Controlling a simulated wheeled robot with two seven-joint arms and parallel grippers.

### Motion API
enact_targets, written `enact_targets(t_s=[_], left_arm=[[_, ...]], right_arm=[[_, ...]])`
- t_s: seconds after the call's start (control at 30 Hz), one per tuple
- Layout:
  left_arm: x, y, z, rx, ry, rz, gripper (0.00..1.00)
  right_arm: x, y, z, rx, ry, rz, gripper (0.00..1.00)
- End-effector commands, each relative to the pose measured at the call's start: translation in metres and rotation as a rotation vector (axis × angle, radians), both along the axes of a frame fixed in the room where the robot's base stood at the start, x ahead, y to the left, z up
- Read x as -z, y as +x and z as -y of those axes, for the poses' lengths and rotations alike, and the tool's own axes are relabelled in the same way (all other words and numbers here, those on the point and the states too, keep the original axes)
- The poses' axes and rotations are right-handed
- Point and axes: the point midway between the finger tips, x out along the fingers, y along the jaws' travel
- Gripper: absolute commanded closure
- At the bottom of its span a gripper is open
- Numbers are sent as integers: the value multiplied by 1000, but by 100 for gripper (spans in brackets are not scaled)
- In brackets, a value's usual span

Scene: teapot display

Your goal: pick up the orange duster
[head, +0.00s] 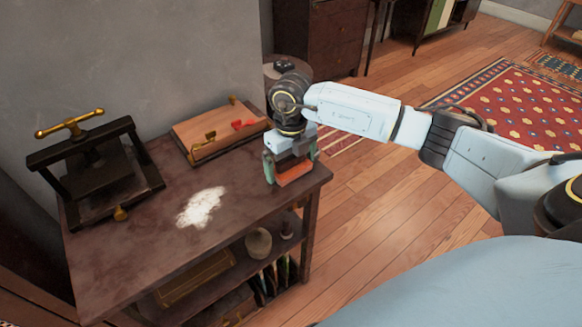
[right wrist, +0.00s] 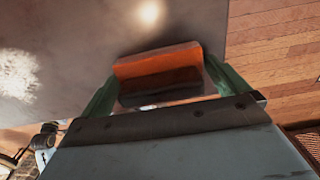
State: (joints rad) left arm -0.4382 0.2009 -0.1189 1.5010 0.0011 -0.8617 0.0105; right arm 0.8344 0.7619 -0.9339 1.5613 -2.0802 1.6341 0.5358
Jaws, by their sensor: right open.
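The orange duster (head: 296,173) is a small block, orange on one side with a darker part, at the right end of the dark wooden table (head: 150,245). My right gripper (head: 292,172) is over it, pointing down, with its green fingers one on each side. In the right wrist view the duster (right wrist: 158,68) lies between the two open green fingers of the gripper (right wrist: 162,88). Whether the fingers touch the duster I cannot tell. Part of the duster is hidden by the gripper. My left gripper is not in view.
A white powdery patch (head: 201,207) lies mid-table. A dark press with a brass handle (head: 70,123) stands at the left. A wooden board with brass fittings (head: 215,130) lies behind. A lower shelf holds a round pot (head: 258,243). The table's right edge is close to the duster.

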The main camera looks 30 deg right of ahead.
Motion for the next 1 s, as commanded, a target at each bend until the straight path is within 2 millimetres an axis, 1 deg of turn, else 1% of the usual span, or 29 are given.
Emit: enact_targets(t_s=[0.13, 0.17, 0.3, 0.4, 0.57, 0.67, 0.73, 0.77, 0.8, 1.0], left_arm=[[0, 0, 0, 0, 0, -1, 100], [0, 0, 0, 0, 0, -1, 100], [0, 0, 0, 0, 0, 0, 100], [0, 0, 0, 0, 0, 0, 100], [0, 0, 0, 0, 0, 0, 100], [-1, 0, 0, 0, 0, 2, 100], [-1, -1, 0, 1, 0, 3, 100], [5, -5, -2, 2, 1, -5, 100], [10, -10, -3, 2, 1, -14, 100], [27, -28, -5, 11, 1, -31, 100]], right_arm=[[0, 0, 0, 0, 0, 0, 0], [0, 0, 0, 0, 0, 0, 3], [-1, 0, 0, 0, 0, 0, 21], [-1, 0, 0, 0, 0, 1, 33], [-1, 0, 0, 0, 0, 1, 33], [-5, 1, 0, 0, 0, 1, 33], [-12, 1, 0, 0, 0, 2, 33], [-16, 1, 0, 0, 0, 3, 33], [-23, 1, 0, 0, 0, 4, 33], [-64, 1, 0, 0, 0, 4, 33]])
